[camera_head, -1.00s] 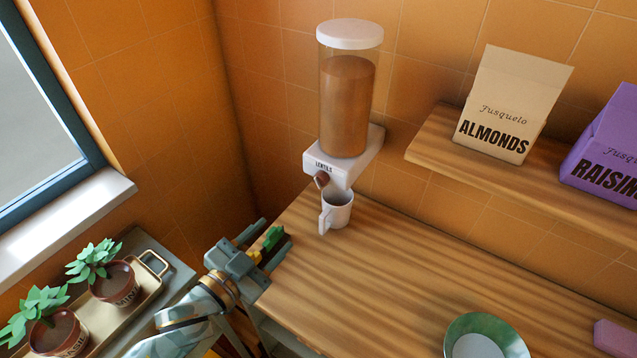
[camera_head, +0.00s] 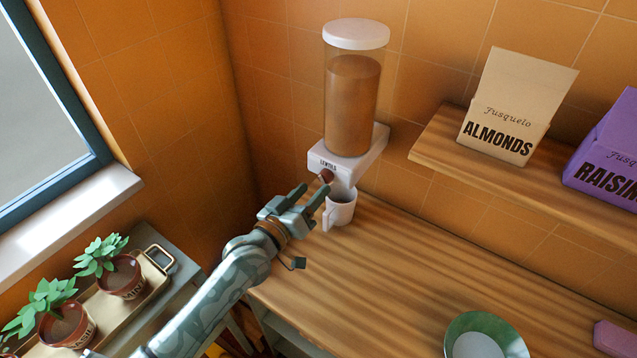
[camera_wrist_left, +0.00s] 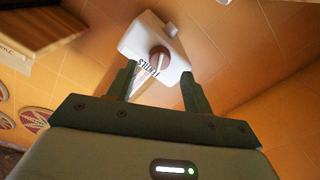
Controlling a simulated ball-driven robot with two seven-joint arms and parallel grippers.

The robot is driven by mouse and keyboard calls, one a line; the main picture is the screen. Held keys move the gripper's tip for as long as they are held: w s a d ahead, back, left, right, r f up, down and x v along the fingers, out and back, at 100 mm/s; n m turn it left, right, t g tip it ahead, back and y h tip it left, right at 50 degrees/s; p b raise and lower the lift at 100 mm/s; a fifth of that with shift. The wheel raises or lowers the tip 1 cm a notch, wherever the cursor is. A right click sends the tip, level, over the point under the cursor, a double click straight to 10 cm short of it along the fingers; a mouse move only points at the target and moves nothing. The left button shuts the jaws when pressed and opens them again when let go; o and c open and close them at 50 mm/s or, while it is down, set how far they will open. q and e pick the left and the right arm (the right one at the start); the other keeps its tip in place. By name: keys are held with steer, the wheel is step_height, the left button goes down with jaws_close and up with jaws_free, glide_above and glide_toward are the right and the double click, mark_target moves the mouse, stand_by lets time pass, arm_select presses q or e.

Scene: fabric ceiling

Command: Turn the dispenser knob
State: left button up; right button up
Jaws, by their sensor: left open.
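The lentil dispenser (camera_head: 352,105) is a clear cylinder with a white lid and white base, mounted on the tiled wall. Its round brown knob (camera_head: 326,175) is on the base front; in the left wrist view the knob (camera_wrist_left: 160,57) lies ahead, between and beyond the fingertips. My left gripper (camera_head: 308,196) is open and empty, just in front of and slightly below the knob; I see no clear contact. A white mug (camera_head: 342,212) stands on the counter under the spout, partly behind the left gripper. My right gripper is not in view.
The wooden counter (camera_head: 400,270) is mostly clear, with a green bowl (camera_head: 458,328) at its front. A shelf (camera_head: 437,150) holds almond and raisin packages at right. Potted herbs (camera_head: 122,278) stand on a tray at left.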

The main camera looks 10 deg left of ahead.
mark_target(321, 181)
arm_select(q)
steer(key=x, duration=0.3)
steer(key=shift+w+d, duration=0.15)
steer(key=shift+w, duration=0.1)
steer(key=shift+c, duration=0.3)
steer(key=c, duration=0.9)
steer(key=shift+r+m+p, duration=0.2)
steer(key=shift+m+p, duration=0.35)
steer(key=shift+m, duration=0.45)
steer(key=shift+m+p, duration=0.35)
steer(key=shift+m, duration=0.35)
steer(key=shift+f+m, duration=0.15)
steer(key=shift+m, duration=0.55)
steer(key=o, duration=1)
steer(key=shift+c, duration=0.2)
